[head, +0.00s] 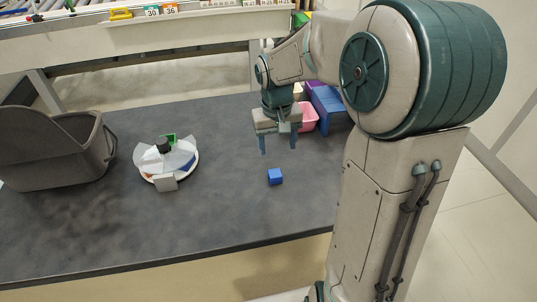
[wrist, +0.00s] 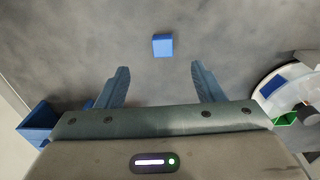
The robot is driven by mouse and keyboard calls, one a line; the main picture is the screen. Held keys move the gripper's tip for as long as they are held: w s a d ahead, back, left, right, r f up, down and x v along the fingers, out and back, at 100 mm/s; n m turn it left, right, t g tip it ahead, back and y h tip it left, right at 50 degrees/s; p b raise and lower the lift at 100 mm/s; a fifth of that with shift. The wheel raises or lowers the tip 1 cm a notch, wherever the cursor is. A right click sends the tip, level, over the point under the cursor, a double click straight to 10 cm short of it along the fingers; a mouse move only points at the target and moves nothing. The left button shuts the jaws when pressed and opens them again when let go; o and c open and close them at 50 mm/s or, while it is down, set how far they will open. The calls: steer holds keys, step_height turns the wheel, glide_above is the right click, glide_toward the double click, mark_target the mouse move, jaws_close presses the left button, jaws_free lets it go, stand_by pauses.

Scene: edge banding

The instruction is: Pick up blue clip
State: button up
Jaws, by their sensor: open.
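A small blue block-like piece (head: 275,177), the only thing here that fits the blue clip, lies alone on the dark grey table. It also shows in the wrist view (wrist: 163,45), ahead of the fingers and roughly centred between them. My gripper (head: 278,145) is open and empty, pointing down above the table, a little behind the blue piece in the head view. Its two blue fingers (wrist: 162,82) are spread apart in the wrist view. They do not touch the blue piece.
A white plate (head: 148,178) with white, green, dark and blue items stands left of the blue piece. A grey bin (head: 60,150) is at the far left. A pink container (head: 309,117) and a blue bin (head: 327,100) stand behind my gripper. The table (head: 225,215) around the piece is clear.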

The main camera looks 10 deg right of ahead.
steer(key=w+f, duration=0.2)
steer(key=w, duration=0.1)
glide_above(275, 173)
steer(key=shift+y, duration=0.3)
steer(key=f, duration=0.8)
steer(key=shift+w+a, duration=0.1)
steer(key=shift+w, duration=0.15)
steer(key=shift+s+f+p, duration=0.2)
steer(key=shift+f+p, duration=0.15)
steer(key=shift+f, duration=2.3)
steer(key=c, duration=1)
